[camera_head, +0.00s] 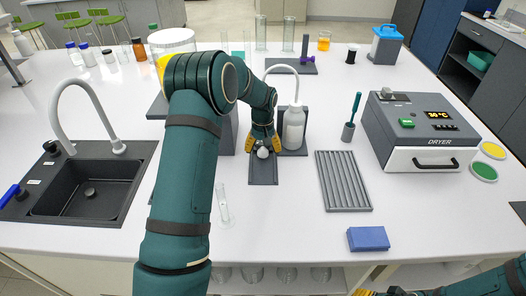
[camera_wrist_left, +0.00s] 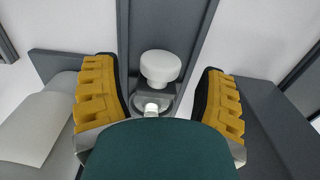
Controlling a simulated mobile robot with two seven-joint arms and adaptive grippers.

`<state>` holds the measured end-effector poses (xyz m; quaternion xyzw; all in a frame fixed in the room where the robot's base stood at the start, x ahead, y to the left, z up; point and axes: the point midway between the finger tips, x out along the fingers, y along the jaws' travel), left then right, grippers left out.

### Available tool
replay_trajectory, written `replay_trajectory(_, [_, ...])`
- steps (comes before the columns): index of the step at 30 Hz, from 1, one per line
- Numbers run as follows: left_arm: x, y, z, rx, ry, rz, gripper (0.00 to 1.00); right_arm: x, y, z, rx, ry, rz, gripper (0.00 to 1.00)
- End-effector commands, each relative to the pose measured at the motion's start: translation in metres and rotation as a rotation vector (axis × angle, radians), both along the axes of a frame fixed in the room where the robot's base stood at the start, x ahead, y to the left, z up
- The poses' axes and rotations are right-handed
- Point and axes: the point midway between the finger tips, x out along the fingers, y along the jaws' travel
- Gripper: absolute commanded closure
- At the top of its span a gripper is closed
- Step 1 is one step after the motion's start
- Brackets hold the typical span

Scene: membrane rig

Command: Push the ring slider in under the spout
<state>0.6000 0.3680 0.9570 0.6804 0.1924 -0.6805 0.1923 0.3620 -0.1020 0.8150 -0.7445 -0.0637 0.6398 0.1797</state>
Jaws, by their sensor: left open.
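The ring slider (camera_wrist_left: 153,96) shows in the left wrist view as a dark grey block with a white round knob (camera_wrist_left: 160,66), sitting in a grey track (camera_wrist_left: 200,25). In the head view, the knob (camera_head: 263,153) is a small white ball on the track (camera_head: 263,177). My left gripper (camera_head: 263,143) is open, with its yellow fingers on either side of the knob, apart from it in the left wrist view. The white curved spout (camera_head: 283,69) rises behind the gripper. The ring itself is mostly hidden. My right gripper (camera_head: 378,292) is barely in view at the bottom edge.
A white bottle (camera_head: 293,130) stands right of my left gripper. A ribbed grey rack (camera_head: 343,181), a blue block (camera_head: 368,239) and the dryer (camera_head: 420,130) lie further right. A sink (camera_head: 88,192) is at left.

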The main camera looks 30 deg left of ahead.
Motion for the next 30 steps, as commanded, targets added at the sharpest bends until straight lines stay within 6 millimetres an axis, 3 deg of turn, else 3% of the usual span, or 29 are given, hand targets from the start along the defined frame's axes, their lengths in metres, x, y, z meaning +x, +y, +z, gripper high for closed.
replay_trajectory(9, [0.001,0.000,0.066,0.001,-0.005,0.000,0.28,0.000,0.000,0.000,0.000,0.000,0.000,0.53])
replay_trajectory(15, [0.001,0.000,0.093,0.001,-0.003,0.000,0.28,0.000,0.000,0.000,0.000,0.000,0.000,0.53])
replay_trajectory(30, [0.000,0.000,0.103,0.000,-0.002,0.000,0.28,0.000,0.000,0.000,0.000,0.000,0.000,0.53])
